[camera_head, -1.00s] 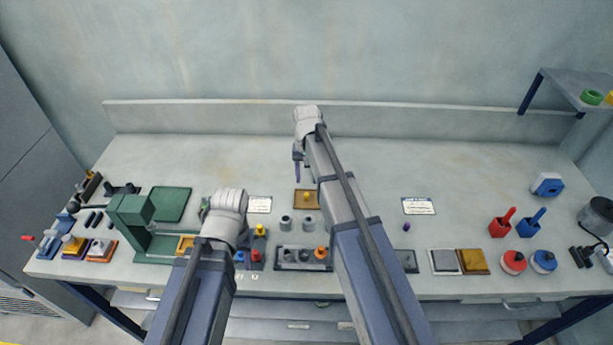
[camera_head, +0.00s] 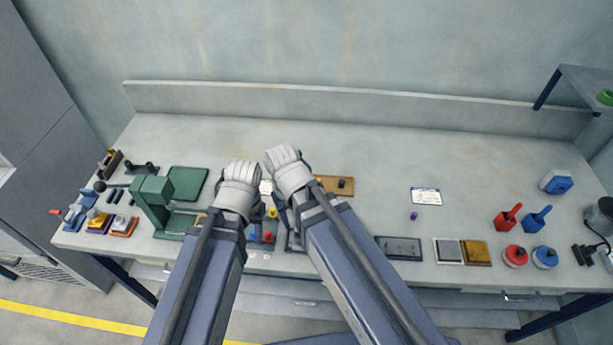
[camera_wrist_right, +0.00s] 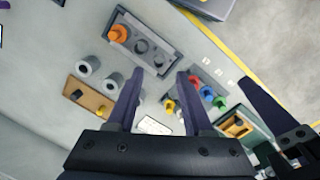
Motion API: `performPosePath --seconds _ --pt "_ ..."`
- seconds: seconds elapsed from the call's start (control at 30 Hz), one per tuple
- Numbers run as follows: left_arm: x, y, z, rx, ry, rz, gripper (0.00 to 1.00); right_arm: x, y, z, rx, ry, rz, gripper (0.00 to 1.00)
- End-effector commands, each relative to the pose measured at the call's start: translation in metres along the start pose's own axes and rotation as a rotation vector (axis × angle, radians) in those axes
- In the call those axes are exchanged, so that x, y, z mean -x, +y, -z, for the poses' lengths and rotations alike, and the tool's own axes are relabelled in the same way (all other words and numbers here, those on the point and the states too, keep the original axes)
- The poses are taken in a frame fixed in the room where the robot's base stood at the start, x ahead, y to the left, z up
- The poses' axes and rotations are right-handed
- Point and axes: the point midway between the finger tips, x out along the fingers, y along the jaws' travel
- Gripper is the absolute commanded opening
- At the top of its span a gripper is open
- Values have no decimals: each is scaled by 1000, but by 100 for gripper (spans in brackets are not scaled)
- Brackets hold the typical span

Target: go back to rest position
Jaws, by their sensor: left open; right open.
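My left gripper (camera_head: 238,185) is in front of the bench's left middle, its fingers mostly hidden behind the white wrist. Its dark fingers also show at the right edge of the right wrist view. My right gripper (camera_wrist_right: 158,90) is open, with nothing between its fingers, above the bench. In the head view, my right arm's white wrist (camera_head: 288,170) sits just right of the left one. Below the right gripper are a dark tray (camera_wrist_right: 147,46) with an orange knob, two grey cylinders, and a brown block (camera_wrist_right: 90,98).
A green press (camera_head: 157,200) stands at left. Red and blue holders (camera_head: 507,217) stand at right. A white label card (camera_head: 426,196) and a small purple piece (camera_head: 414,216) lie right of my arms. The back of the bench is clear.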

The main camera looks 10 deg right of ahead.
Motion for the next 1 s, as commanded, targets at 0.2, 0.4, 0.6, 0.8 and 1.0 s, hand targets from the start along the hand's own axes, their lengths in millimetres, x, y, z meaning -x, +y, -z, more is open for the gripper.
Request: performPosePath --seconds 0.2,0.4,0.6,0.8,1.0 --pt "0 0 0 0 0 0 50 0 -12 -24 69 -3 -14 51" --pt "-1 0 0 0 0 0 50 -1 -12 -23 66 -3 -13 51" --pt "-26 2 2 0 0 0 50 -26 -14 -21 65 -3 -13 51" --pt "-49 5 3 0 0 0 50 -49 -16 -20 64 -3 -13 51" --pt "-49 5 3 0 0 0 50 -49 -16 -20 64 -3 -13 51"
